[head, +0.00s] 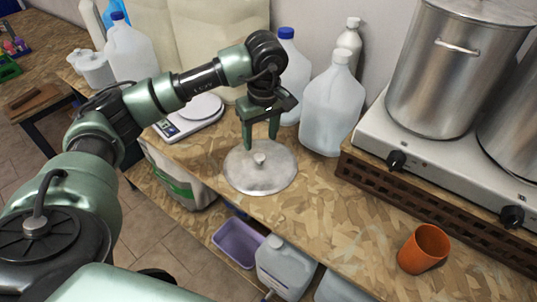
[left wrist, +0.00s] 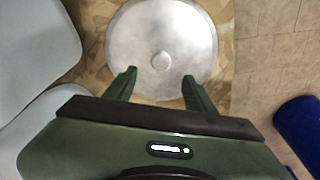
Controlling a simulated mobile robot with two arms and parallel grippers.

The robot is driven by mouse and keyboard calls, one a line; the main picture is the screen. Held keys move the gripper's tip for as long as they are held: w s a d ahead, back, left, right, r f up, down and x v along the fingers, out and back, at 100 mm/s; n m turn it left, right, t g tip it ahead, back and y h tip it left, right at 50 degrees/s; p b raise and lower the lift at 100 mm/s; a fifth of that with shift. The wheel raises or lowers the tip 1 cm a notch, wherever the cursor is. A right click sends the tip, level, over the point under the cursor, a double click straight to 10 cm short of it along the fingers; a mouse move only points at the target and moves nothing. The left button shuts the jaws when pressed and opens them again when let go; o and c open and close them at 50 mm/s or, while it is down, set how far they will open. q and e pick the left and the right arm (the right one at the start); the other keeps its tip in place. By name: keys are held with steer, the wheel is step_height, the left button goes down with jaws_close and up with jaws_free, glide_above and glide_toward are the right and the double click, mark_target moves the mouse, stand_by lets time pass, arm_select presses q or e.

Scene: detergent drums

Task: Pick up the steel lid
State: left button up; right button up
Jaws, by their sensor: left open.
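The steel lid (head: 262,178) is a round, flat grey disc with a small knob (head: 259,159) at its middle. It lies flat on the wooden worktop. My left gripper (head: 261,143) points down just above the lid, with its fingers open and nothing between them. In the left wrist view the lid (left wrist: 138,40) fills the upper middle. Its knob (left wrist: 161,61) shows ahead of and between the two open fingertips (left wrist: 160,78), apart from both. My right gripper is not in view.
Translucent jugs (head: 332,105) stand close behind the lid. A white scale (head: 190,117) is to its left. A burner (head: 430,155) with steel pots (head: 436,75) takes up the right. An orange cup (head: 423,249) stands at the front right. The worktop between lid and cup is clear.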

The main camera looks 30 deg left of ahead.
mark_target(260, 156)
arm_select(q)
steer(key=shift+s+a+f+p, duration=0.1)
steer(key=shift+s+f+p, duration=0.25)
steer(key=shift+s+f, duration=0.3)
steer(key=shift+w+f+p, duration=0.15)
steer(key=shift+f+p, duration=0.3)
steer(key=shift+f, duration=0.1)
steer(key=shift+w+f+p, duration=0.15)
steer(key=shift+f+p, duration=0.25)
steer(key=shift+f, duration=0.1)
steer(key=f, duration=0.2)
steer(key=shift+w+f+p, duration=0.4)
steer(key=shift+a+f, duration=0.1)
steer(key=shift+f, duration=0.2)
steer(key=c, duration=1.2)
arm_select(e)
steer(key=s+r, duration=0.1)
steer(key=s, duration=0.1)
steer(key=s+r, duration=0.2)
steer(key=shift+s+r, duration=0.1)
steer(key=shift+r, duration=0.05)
